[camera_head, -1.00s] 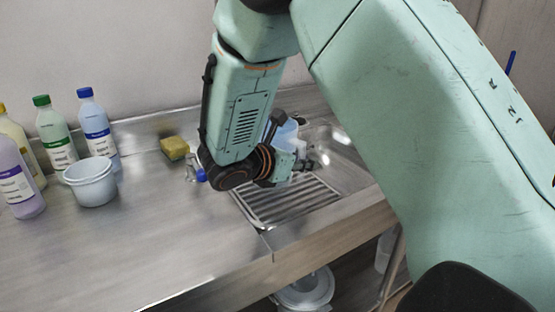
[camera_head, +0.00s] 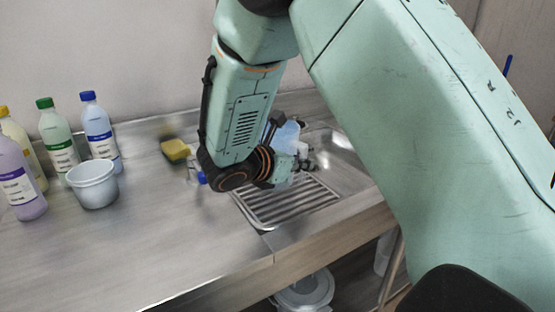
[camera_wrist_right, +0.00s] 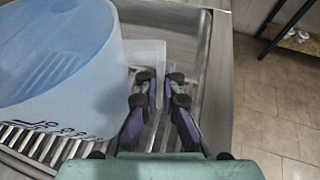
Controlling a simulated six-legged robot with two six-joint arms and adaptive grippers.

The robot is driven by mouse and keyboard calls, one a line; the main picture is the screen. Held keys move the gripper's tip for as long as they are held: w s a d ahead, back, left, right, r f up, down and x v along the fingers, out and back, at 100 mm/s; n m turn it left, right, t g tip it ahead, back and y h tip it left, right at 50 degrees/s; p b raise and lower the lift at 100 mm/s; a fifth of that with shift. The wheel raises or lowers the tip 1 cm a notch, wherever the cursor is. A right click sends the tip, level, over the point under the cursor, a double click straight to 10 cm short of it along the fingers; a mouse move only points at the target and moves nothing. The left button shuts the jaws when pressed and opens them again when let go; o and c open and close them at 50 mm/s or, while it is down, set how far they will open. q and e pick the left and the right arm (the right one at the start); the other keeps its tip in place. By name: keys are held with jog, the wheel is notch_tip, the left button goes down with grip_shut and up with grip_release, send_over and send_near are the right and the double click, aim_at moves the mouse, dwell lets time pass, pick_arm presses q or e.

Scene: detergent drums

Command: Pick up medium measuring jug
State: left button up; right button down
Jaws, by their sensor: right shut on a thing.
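The measuring jug (camera_head: 287,136) is pale blue and translucent. In the head view it stands partly hidden behind my right wrist, at the sink's draining area. In the right wrist view the jug (camera_wrist_right: 60,70) fills the left side, with dark scale marks near its lower edge. Its flat handle (camera_wrist_right: 148,54) reaches right, between the fingers of my right gripper (camera_wrist_right: 158,88), which is shut on it. In the head view this gripper (camera_head: 298,162) is mostly hidden by the wrist. I cannot tell whether the jug touches the ridges. My left gripper is out of view.
The ridged drainer (camera_head: 290,207) and the sink bowl (camera_head: 345,160) lie around the gripper. A yellow sponge (camera_head: 175,150) lies to the left. A pale bucket (camera_head: 93,184) and several bottles stand at the far left. The counter's left middle is clear.

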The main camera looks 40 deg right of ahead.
jog(key=shift+r+p, duration=1.5)
jog(key=shift+r, duration=3.45)
